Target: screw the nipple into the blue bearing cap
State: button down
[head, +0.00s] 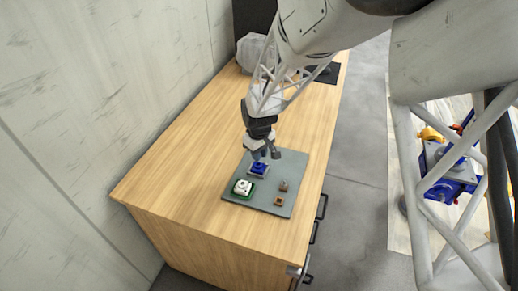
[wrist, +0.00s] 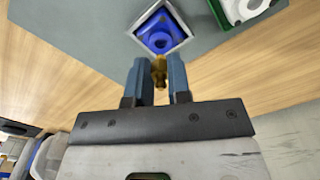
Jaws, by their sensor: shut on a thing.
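The blue bearing cap (head: 259,168) sits in a light square frame on a grey mat (head: 283,161). In the wrist view the cap (wrist: 152,22) is at the top middle, with a round opening facing my gripper. My gripper (wrist: 159,68) is shut on a small brass nipple (wrist: 160,72), held between the two blue-grey fingers. The nipple's far end lies against or just in front of the cap's opening; I cannot tell whether it is in the hole. In the head view my gripper (head: 264,153) is just above the cap, and the nipple is hidden or too small to see.
A white cap in a green frame (head: 242,188) stands beside the blue one on the mat. The wooden top (head: 185,160) is bare left of the mat. A clear, faceted object (head: 251,52) stands at the back.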

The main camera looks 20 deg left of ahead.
jog(key=shift+f, duration=0.35)
jog(key=shift+f, duration=1.1)
dwell(1.2)
jog(key=shift+m, duration=0.3)
jog(key=m, duration=0.5)
jog(key=shift+m, duration=0.3)
jog(key=m, duration=1.2)
jog(key=shift+f, duration=0.1)
jog(key=m, duration=0.5)
jog(key=shift+s+d+f+m, duration=0.1)
jog(key=shift+m, duration=0.3)
